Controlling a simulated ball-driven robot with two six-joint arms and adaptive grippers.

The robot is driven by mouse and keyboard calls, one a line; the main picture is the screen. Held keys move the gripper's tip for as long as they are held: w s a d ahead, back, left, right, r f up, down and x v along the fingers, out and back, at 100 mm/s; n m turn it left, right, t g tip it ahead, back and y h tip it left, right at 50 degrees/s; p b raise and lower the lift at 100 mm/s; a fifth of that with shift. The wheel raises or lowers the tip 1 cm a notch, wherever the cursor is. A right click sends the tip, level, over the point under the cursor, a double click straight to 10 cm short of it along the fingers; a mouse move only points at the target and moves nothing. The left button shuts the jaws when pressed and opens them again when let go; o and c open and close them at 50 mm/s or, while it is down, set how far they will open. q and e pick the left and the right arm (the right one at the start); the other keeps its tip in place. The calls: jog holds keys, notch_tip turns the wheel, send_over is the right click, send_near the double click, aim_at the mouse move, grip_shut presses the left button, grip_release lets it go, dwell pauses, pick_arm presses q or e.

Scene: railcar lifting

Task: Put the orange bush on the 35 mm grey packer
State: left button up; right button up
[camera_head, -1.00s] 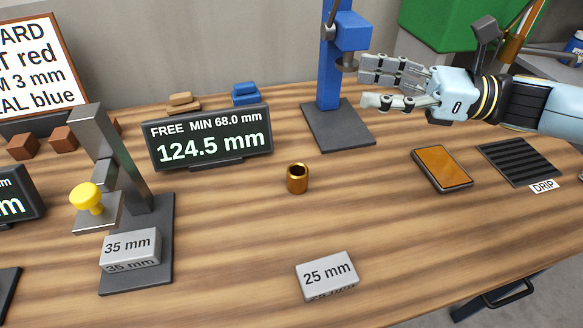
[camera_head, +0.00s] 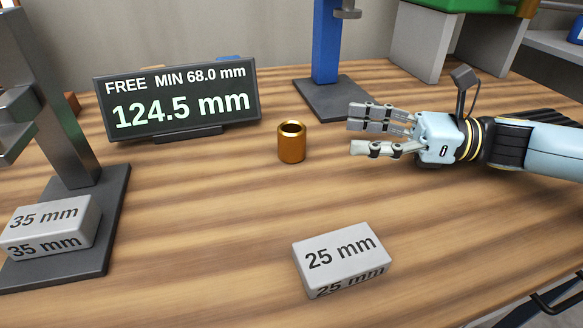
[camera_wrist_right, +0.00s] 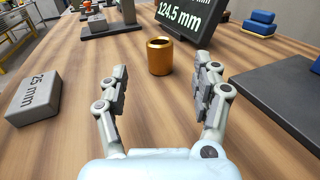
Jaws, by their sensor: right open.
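The orange bush (camera_head: 291,144) is a short hollow cylinder standing upright on the wooden table. It also shows in the right wrist view (camera_wrist_right: 160,58), ahead of and between the two fingers. The 35 mm grey packer (camera_head: 50,228) lies on the dark base of the metal stand at the left, with nothing on top of it. My right gripper (camera_head: 362,132) is open and empty, to the right of the bush and apart from it. In the right wrist view its fingers (camera_wrist_right: 161,92) are spread. My left gripper is not in view.
A 25 mm grey packer (camera_head: 342,260) lies on the table in front. A display reading 124.5 mm (camera_head: 180,98) stands behind, left of the bush. A blue post on a dark base (camera_head: 345,99) stands behind the bush. The wood between bush and 35 mm packer is clear.

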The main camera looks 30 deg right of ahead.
aim_at(291, 126)
jog(key=x, duration=0.6)
jog(key=shift+b, duration=0.4)
jog(key=x, duration=0.5)
grip_shut()
